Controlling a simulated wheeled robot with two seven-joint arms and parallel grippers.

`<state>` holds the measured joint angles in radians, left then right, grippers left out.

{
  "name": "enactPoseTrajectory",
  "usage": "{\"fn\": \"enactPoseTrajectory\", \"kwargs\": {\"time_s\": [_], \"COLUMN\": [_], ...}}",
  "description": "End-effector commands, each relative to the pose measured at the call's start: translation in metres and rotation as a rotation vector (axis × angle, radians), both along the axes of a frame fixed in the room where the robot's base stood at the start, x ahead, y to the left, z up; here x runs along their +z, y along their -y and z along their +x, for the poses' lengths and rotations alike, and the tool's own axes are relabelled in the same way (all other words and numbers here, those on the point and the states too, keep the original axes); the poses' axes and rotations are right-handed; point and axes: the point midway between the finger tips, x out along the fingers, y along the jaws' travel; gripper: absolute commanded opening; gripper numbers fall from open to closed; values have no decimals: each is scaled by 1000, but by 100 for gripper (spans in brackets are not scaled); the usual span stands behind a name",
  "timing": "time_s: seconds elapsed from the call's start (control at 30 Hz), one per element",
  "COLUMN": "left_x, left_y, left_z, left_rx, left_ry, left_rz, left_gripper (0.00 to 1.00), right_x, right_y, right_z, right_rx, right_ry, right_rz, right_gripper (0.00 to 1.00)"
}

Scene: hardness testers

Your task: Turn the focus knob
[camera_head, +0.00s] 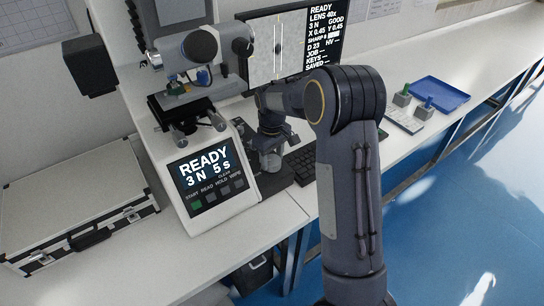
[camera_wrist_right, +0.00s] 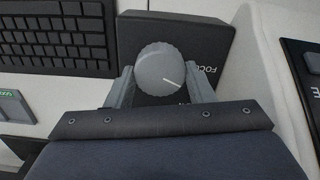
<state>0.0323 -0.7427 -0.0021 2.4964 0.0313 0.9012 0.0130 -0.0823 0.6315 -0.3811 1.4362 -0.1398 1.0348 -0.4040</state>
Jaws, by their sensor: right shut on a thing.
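The focus knob (camera_wrist_right: 158,66) is a grey ribbed dial with a white pointer line. It sits on a dark box (camera_wrist_right: 208,38) lettered FOCUS, part of it covered by my gripper. My right gripper (camera_wrist_right: 162,84) is shut on the knob, one finger on each side of it in the right wrist view. In the head view my right gripper (camera_head: 270,148) reaches down beside the hardness tester (camera_head: 156,125), whose panel reads READY, 3 N, 5 s. The monitor (camera_head: 278,45) shows a grey picture with bright vertical lines and a "SHARP" bar. My left gripper is not in view.
A black keyboard (camera_head: 302,165) lies right of the focus box. A grey case (camera_head: 78,205) stands on the bench at left. A blue tray (camera_head: 440,95) and small blocks with blue and green pegs lie farther right. My right arm covers the bench's middle front.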

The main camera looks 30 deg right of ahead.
Motion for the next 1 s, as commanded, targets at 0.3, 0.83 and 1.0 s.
{"fn": "enactPoseTrajectory", "kwargs": {"time_s": [0.3, 0.83, 1.0], "left_x": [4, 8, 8], "left_y": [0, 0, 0], "left_z": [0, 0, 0], "left_rx": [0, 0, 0], "left_ry": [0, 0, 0], "left_rz": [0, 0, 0], "left_gripper": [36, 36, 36], "right_x": [2, 1, 1], "right_y": [1, 1, 1], "right_z": [0, 1, 1], "right_rx": [-245, -516, -537], "right_ry": [2, 3, 4], "right_rz": [-1, 0, 1], "right_gripper": [25, 25, 25]}}
